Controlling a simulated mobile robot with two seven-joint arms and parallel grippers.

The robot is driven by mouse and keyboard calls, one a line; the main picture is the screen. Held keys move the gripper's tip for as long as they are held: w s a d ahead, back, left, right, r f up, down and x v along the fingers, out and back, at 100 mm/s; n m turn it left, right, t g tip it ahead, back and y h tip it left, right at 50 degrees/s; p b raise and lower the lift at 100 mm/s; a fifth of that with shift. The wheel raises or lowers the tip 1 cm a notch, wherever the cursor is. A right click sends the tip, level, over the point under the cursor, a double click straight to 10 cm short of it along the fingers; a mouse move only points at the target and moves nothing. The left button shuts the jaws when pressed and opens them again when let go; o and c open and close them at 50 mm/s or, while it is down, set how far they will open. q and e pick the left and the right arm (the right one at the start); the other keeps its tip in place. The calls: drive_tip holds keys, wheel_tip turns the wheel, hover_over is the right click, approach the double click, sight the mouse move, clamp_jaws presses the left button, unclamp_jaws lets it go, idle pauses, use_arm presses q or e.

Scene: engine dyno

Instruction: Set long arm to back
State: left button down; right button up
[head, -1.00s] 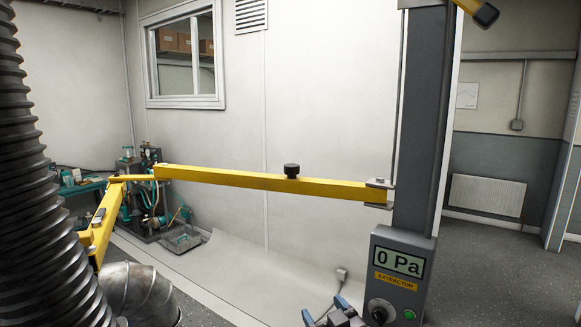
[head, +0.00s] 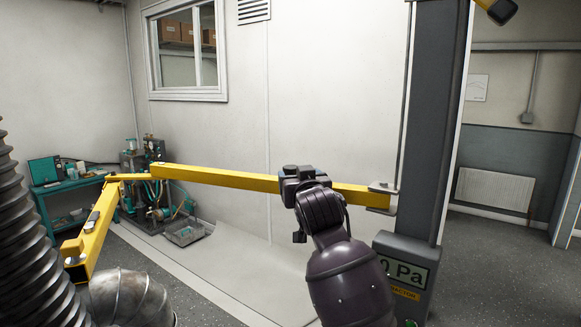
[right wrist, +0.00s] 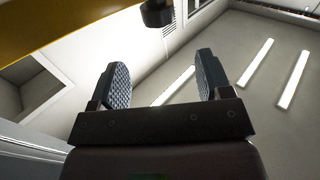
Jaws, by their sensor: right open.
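The long yellow arm (head: 235,179) runs from the hinge on the grey column leftward to a joint with a second yellow arm section (head: 97,226). My right gripper (head: 303,177) is in front of the long arm's right half, hiding part of it and the place of its black knob. In the right wrist view the right gripper (right wrist: 162,78) is open with nothing between its fingers. The black knob (right wrist: 157,13) hangs under the yellow beam (right wrist: 60,22), beyond the fingertips and apart from them. My left gripper is not in view.
The grey column (head: 435,130) carries an extractor display box (head: 405,265), partly hidden by my right arm. A black ribbed hose (head: 25,235) and a metal elbow duct (head: 130,298) stand at lower left. A teal bench (head: 65,185) and machinery (head: 150,190) are behind.

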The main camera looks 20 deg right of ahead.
sight(292, 169)
use_arm(q)
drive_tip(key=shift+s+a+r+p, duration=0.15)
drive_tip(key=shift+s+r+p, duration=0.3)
drive_tip(key=shift+p, duration=0.55)
use_arm(e)
drive_tip(key=w, duration=0.3)
drive_tip(key=w+d, duration=0.1)
drive_tip(key=w, duration=0.6)
drive_tip(key=shift+w+d+f, duration=0.1)
drive_tip(key=shift+w+d, duration=0.05)
drive_tip(key=shift+w, duration=0.1)
